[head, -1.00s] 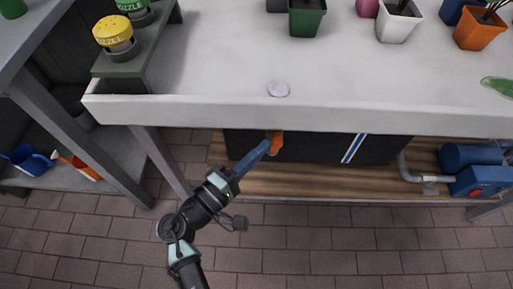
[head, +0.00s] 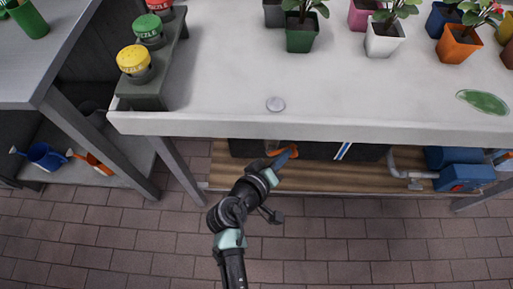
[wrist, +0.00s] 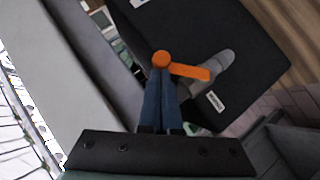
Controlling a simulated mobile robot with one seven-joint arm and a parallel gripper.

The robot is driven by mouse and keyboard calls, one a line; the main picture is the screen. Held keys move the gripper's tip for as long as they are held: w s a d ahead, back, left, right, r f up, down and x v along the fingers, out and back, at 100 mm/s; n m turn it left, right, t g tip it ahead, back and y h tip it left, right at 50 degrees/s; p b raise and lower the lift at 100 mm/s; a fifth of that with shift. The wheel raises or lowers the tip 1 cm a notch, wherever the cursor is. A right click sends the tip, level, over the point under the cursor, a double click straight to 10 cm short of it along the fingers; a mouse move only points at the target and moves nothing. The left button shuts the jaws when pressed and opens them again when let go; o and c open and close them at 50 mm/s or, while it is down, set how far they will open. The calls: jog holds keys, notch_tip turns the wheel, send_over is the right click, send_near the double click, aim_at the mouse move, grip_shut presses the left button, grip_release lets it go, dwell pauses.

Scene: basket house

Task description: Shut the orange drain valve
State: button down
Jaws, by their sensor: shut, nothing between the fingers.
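The orange drain valve has a round hub and a flat lever (wrist: 190,71). In the wrist view the lever points right and slightly down, across a grey pipe (wrist: 222,62) on a dark tank (wrist: 255,50). In the head view the orange lever (head: 284,152) lies nearly level under the bench's front edge. My gripper (wrist: 161,72) has its blue fingers shut together and empty. Its tips are at the lever close to the hub, overlapping it in the wrist view; I cannot tell whether they touch. The head view shows my gripper (head: 287,154) at the lever too.
The white bench top (head: 330,105) overhangs the valve; flowerpots and coloured nozzle caps stand on it. A blue pump (head: 462,172) sits on the wooden lower shelf (head: 330,180) at right. A bench leg (head: 180,172) stands left of my arm. The brick floor in front is clear.

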jog(key=d+m+y+p, duration=0.1)
jog(key=d+f+g+y+p, duration=0.1)
jog(key=p, duration=0.1)
jog(key=shift+d+m+y, duration=0.25)
jog(key=shift+m+y, duration=0.05)
jog(key=shift+m, duration=0.1)
jog(key=shift+d+f, duration=0.8)
jog(key=shift+f, duration=0.35)
jog(key=shift+d+f, duration=0.1)
jog(key=shift+f, duration=0.05)
jog(key=s+a+r+p, duration=0.1)
jog(key=s+r+p, duration=0.5)
jog(key=r, duration=0.6)
jog(key=shift+s+a+p, duration=0.3)
jog(key=shift+s+a, duration=0.05)
jog(key=shift+s, duration=0.55)
